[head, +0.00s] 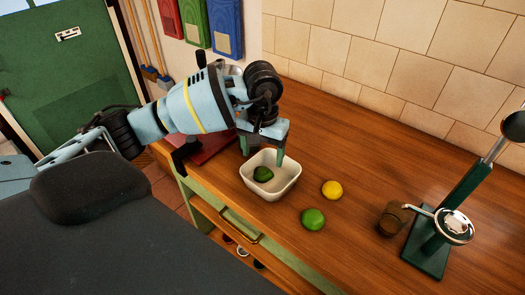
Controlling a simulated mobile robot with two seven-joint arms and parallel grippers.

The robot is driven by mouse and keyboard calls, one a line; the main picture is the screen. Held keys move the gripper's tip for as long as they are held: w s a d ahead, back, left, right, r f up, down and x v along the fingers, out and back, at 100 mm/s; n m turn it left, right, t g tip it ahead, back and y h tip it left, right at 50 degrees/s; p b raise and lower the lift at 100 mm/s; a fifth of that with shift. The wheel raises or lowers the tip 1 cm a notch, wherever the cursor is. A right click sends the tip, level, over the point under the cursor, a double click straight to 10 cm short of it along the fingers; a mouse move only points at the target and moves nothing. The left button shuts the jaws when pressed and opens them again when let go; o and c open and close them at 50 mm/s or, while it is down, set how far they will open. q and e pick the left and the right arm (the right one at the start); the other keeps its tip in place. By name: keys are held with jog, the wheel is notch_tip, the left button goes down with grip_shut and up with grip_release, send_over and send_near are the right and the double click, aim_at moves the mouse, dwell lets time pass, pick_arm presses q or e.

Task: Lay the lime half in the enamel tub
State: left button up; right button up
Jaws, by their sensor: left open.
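The white enamel tub (285,184) stands on the wooden counter near its front edge. A dark green piece (263,174), which looks like the lime half, lies inside the tub against its left part. My left gripper (262,154) is over the tub, pointing down, with its fingers apart and nothing between them. Its fingertips are near the tub's back rim; I cannot tell if they touch it. A brighter green lime (313,219) sits on the counter to the right of the tub. My right gripper is not in view.
A yellow lemon (332,189) lies right of the tub. A brown cup (391,219) and a green citrus press (452,205) stand further right. A red board (206,146) lies behind my left gripper. The tiled wall bounds the counter; its back middle is clear.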

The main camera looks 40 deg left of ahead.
pick_arm(q)
notch_tip(320, 180, up, 8)
dwell(0.5)
jog(key=shift+f, duration=0.2)
dwell(0.7)
